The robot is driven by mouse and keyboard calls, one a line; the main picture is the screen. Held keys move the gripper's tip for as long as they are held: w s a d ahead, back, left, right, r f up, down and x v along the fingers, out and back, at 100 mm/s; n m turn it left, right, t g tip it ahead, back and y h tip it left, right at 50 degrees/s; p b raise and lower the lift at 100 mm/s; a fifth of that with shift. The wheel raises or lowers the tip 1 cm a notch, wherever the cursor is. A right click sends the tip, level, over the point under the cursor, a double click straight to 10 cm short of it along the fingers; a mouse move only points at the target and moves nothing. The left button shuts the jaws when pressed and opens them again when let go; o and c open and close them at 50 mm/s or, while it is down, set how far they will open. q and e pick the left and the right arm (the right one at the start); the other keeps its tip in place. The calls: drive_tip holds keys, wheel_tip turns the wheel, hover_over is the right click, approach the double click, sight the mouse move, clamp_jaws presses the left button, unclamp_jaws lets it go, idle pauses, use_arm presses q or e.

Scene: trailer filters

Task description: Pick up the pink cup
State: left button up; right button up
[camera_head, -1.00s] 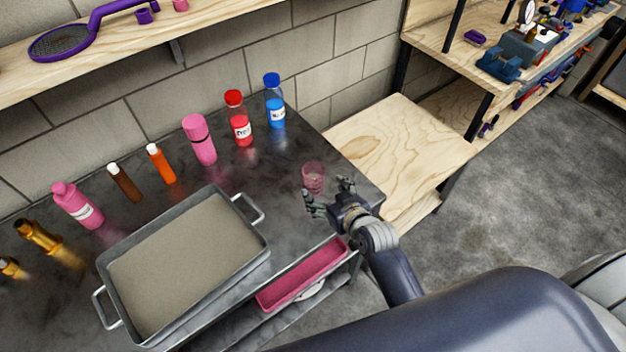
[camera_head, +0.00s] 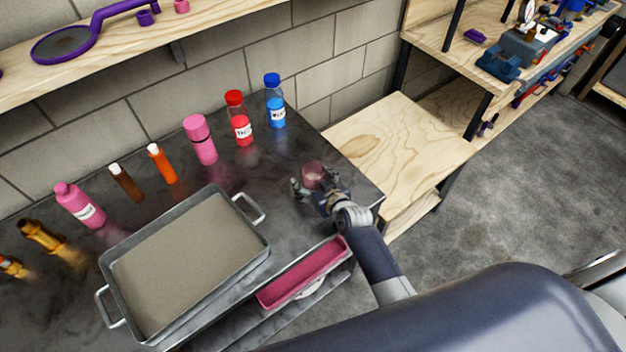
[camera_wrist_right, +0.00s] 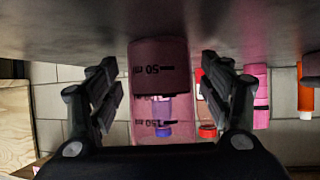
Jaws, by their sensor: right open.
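The pink cup (camera_head: 312,172) is a small translucent vessel standing on the dark table near its right end. In the right wrist view the cup (camera_wrist_right: 160,70) appears upside down with volume marks, between the two fingers. My right gripper (camera_head: 316,187) is open at the near side of the cup, with its fingers to either side. In the wrist view there are gaps between the cup and both fingers of the right gripper (camera_wrist_right: 163,95). The gripper hides the cup's lower part in the head view. My left gripper is not in view.
A metal tray (camera_head: 258,252) sits left of the gripper. Red (camera_head: 239,118) and blue (camera_head: 274,101) bottles and a pink bottle (camera_head: 200,140) stand behind. A pink bin (camera_head: 303,273) sits below the table's front edge. A wooden bench (camera_head: 390,140) stands right.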

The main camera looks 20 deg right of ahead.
drive_tip(key=c, duration=1.2)
drive_tip(key=shift+r, duration=0.15)
